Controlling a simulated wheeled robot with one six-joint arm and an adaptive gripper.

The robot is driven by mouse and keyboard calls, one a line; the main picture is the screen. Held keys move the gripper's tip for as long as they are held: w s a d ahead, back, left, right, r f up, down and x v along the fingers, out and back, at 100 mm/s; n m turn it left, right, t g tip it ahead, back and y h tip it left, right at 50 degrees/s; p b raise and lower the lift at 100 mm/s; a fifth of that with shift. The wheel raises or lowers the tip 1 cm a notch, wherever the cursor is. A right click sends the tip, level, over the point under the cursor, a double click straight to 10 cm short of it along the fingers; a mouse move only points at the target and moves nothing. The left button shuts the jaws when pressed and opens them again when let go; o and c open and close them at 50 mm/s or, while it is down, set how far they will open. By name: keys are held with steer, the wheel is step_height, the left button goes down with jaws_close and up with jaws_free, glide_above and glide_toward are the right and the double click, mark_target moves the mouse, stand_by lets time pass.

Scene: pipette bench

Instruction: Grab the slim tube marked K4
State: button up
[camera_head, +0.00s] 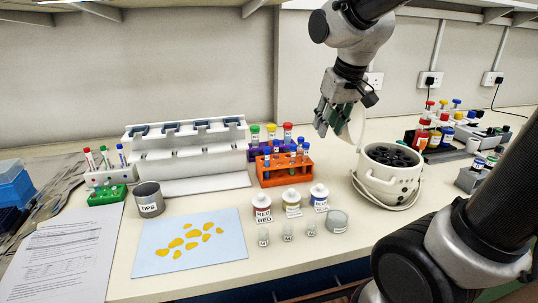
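No K4 marking is readable, so I cannot tell which tube is meant. Slim tubes with blue caps (293,149) stand upright in an orange rack (284,178) at the centre. Wider tubes capped green, yellow and red stand in a purple rack (257,153) behind the orange one. My gripper (330,128) hangs above and right of the orange rack, apart from it. Its fingers look spread, with nothing seen held.
A white round centrifuge (389,180) stands right of the orange rack. Labelled bottles (263,213) and small vials stand in front. A white pipette stand (190,158), TIPS cup (149,200) and blue sheet (160,262) lie left. More racked tubes and bottles (421,136) stand right.

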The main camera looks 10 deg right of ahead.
glide_toward(276, 140)
step_height(276, 140, down, 3)
steer(key=shift+n+y, duration=0.3)
steer(key=shift+n, duration=0.2)
steer(key=x, duration=0.7)
steer(key=shift+w+d+r, duration=0.15)
steer(key=shift+w, duration=0.25)
steer(key=shift+w+f, duration=0.1)
steer(key=shift+f, duration=0.15)
steer(key=c, duration=0.6)
